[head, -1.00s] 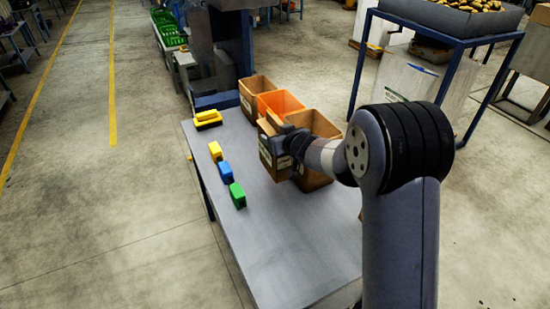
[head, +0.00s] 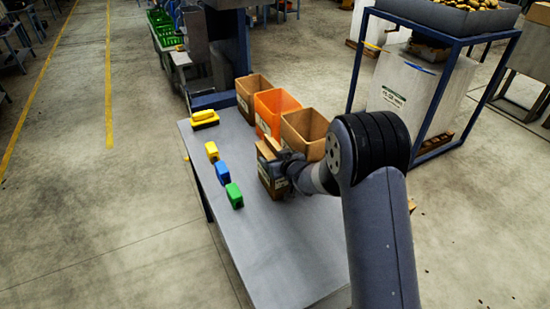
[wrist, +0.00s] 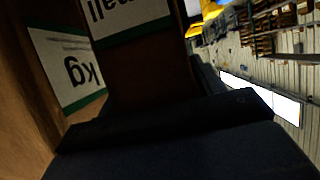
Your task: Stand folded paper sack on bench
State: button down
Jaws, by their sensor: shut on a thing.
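The folded paper sack (head: 268,168) is a brown upright packet with a pale label, over the grey bench (head: 262,252) in the head view. My gripper (head: 288,166) is shut on it from the right side. In the wrist view the sack's brown side with a white and green label (wrist: 68,70) fills the left and top, close to the dark gripper. The sack looks about upright. I cannot tell whether its base touches the bench top.
Two brown bins (head: 304,132) and an orange bin (head: 274,112) stand in a row just behind the sack. Yellow, blue and green blocks (head: 223,173) line the left side, with a yellow-handled brush (head: 204,119) behind them. The front of the bench is clear.

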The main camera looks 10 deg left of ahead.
jog(key=shift+r, duration=0.1)
jog(key=c, duration=0.8)
grip_release()
jog(key=shift+f, duration=0.25)
jog(key=o, duration=0.5)
jog(key=shift+r, duration=0.1)
jog(key=shift+r, duration=0.15)
jog(key=b+v, duration=0.1)
jog(key=v, duration=1.1)
jog(key=shift+b, duration=0.4)
